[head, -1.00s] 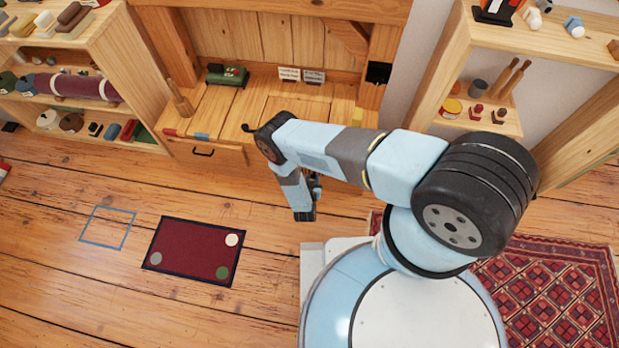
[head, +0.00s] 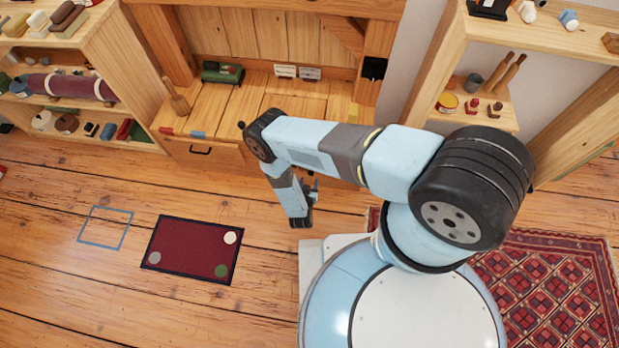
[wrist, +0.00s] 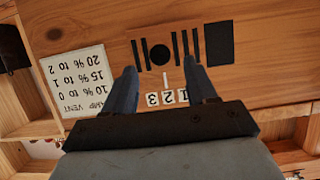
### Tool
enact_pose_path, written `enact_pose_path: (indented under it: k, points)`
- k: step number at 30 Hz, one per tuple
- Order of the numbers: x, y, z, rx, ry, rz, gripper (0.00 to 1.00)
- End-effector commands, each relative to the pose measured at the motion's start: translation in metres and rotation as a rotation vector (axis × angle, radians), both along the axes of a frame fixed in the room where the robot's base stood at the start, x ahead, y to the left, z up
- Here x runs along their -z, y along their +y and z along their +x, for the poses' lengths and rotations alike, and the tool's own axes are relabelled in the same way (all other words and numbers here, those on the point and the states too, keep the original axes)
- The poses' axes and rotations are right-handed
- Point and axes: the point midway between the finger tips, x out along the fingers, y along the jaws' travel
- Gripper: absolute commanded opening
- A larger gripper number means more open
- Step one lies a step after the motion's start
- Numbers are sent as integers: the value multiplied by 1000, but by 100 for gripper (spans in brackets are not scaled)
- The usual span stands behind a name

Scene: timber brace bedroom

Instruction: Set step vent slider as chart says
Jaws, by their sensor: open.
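In the wrist view, the vent slider is set in a wooden face, seen upside down, as a row of black slots (wrist: 185,47) with a round black knob (wrist: 160,54). A short pale mark (wrist: 164,78) shows below the knob in the picture. The white chart (wrist: 77,82), upside down, reads damp vent, 10% to 0, 15% to 1, 20% to 2. My gripper (wrist: 163,72) is open and empty, its fingers either side of the knob in the picture. Contact cannot be told. My gripper (head: 310,190) also shows in the head view.
A wooden bench (head: 227,107) carries a green object (head: 223,72) and small white cards (head: 310,73). A dark square (head: 374,68) hangs on the right post. Shelves stand on both sides. A dark red mat (head: 190,250) lies on open floor at the left.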

Motion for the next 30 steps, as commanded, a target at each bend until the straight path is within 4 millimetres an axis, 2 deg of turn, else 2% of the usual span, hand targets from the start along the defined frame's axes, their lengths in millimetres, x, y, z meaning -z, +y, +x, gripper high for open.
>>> enact_pose_path:
  k: [6,13,18,30]
  points:
    - [-17,8,-39,0,1,-1,57]
    - [-29,13,-68,1,0,1,57]
    - [-33,15,-76,0,0,0,57]
    - [-33,15,-77,0,-1,0,57]
